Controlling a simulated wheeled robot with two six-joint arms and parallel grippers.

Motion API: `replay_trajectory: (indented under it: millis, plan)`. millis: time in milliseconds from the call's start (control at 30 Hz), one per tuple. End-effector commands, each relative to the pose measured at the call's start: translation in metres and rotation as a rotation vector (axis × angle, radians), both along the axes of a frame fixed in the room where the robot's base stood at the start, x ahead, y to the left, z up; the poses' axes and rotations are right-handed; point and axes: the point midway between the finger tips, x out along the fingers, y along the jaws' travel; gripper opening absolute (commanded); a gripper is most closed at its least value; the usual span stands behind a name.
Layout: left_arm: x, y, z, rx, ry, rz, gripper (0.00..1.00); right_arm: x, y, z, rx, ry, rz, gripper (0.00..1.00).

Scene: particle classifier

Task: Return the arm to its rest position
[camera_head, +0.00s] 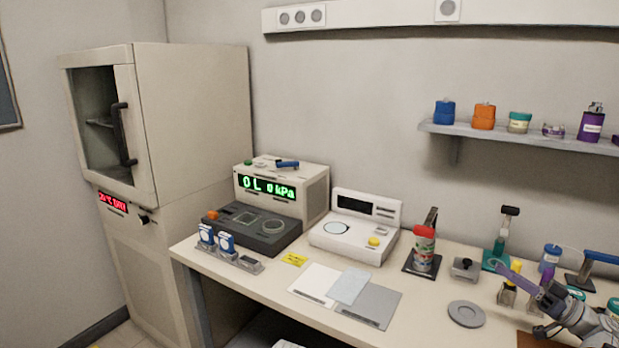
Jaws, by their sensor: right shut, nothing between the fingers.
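My right gripper (546,302) is at the lower right, over the right end of the bench (240,282). It is shut and holds nothing. Its grey arm (588,326) comes in from the lower right corner. A long lavender piece (516,279) shows at its tip, and I cannot tell whether it touches it. My left gripper is not in view.
Near my right gripper are a round grey disc (466,314), a yellow-topped holder (510,284), a blue-handled tool (598,257) and several small jars. A red-and-grey canister (424,248) and a white scale-like device (352,228) stand farther left. The bench's front middle holds flat sheets (369,305).

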Motion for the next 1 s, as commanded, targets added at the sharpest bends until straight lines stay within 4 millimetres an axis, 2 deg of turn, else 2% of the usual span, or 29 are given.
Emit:
replay_trajectory:
  millis: [333, 467, 567, 667, 767, 867, 900, 1000]
  plan:
    - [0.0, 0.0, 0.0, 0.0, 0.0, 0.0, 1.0, 0.013, 0.042, -0.02, -0.033, 0.119, 0.07, 0.0]
    - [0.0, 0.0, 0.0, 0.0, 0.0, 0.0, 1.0, 0.02, 0.068, -0.033, -0.057, 0.192, 0.109, 0.0]
    - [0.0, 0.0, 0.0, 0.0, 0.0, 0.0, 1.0, 0.025, 0.094, -0.046, -0.083, 0.268, 0.149, 0.0]
    - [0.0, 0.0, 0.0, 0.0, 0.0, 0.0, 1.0, 0.028, 0.125, -0.063, -0.12, 0.36, 0.192, 0.0]
    - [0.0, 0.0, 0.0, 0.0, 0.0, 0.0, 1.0, 0.029, 0.164, -0.085, -0.171, 0.478, 0.244, 0.0]
    - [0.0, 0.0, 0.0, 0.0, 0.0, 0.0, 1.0, 0.023, 0.214, -0.115, -0.255, 0.637, 0.301, 0.0]
    - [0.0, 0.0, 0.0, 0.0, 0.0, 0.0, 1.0, 0.018, 0.238, -0.13, -0.302, 0.715, 0.323, 0.0]
    - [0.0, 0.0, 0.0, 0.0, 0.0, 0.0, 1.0, -0.001, 0.292, -0.169, -0.44, 0.914, 0.357, 0.0]
